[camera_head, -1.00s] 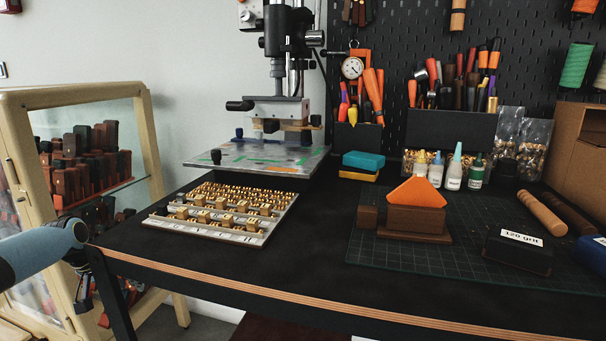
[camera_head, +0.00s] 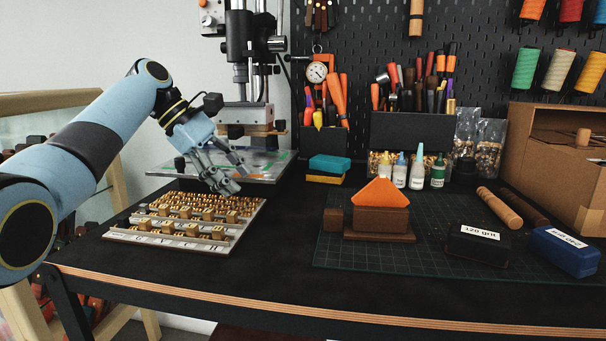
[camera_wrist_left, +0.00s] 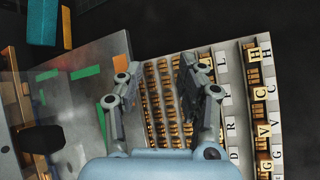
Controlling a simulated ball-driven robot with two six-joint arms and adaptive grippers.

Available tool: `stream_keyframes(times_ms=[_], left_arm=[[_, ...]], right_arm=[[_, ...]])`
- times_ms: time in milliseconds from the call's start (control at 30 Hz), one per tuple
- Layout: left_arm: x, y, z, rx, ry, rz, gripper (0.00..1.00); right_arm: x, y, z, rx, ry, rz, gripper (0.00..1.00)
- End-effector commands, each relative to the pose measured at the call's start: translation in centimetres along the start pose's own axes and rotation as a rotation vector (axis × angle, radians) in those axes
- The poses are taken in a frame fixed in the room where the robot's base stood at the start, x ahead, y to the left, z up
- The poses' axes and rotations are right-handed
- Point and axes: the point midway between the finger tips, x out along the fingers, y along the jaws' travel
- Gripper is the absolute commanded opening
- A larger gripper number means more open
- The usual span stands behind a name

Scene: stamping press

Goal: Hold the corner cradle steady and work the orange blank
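The orange blank (camera_head: 379,192) is a bright triangular piece. It stands point-up in the dark wooden corner cradle (camera_head: 382,222), which rests on the green cutting mat. My left gripper (camera_head: 232,184) is above the tray of brass type, well to the left of the cradle. In the left wrist view its two fingers (camera_wrist_left: 157,88) are spread apart with nothing between them, over the type rows. The orange blank and cradle do not show in the left wrist view. My right gripper is in neither view.
The type tray (camera_head: 225,240) lies below my left gripper, with the stamping press (camera_head: 245,115) behind. Glue bottles (camera_head: 416,170) stand behind the cradle. A black 120 grit block (camera_head: 477,246) and a blue block (camera_head: 562,252) lie to its right. The table front is clear.

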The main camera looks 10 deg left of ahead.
Motion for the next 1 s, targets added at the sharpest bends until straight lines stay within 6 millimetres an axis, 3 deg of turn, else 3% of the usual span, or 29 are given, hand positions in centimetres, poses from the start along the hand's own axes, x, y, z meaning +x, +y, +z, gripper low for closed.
stream_keyframes(times_ms=[33, 100, 300, 467, 1000], left_arm=[[1.7, 0.6, 2.7, -0.067, -0.011, -0.031, 0.38], [3.4, 1.1, 5.6, -0.174, -0.008, -0.073, 0.38], [6.2, 1.6, 11.1, -0.372, 0.02, -0.143, 0.38], [7.2, 1.6, 12.2, -0.423, 0.032, -0.157, 0.38], [13.5, 0.5, 12.2, -0.426, 0.031, -0.157, 0.38]], right_arm=[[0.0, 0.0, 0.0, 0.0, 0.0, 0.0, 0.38], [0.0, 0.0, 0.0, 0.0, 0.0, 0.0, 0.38], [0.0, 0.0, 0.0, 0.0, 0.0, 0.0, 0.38], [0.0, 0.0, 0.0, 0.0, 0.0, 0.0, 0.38], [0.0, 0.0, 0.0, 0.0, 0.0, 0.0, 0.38]])
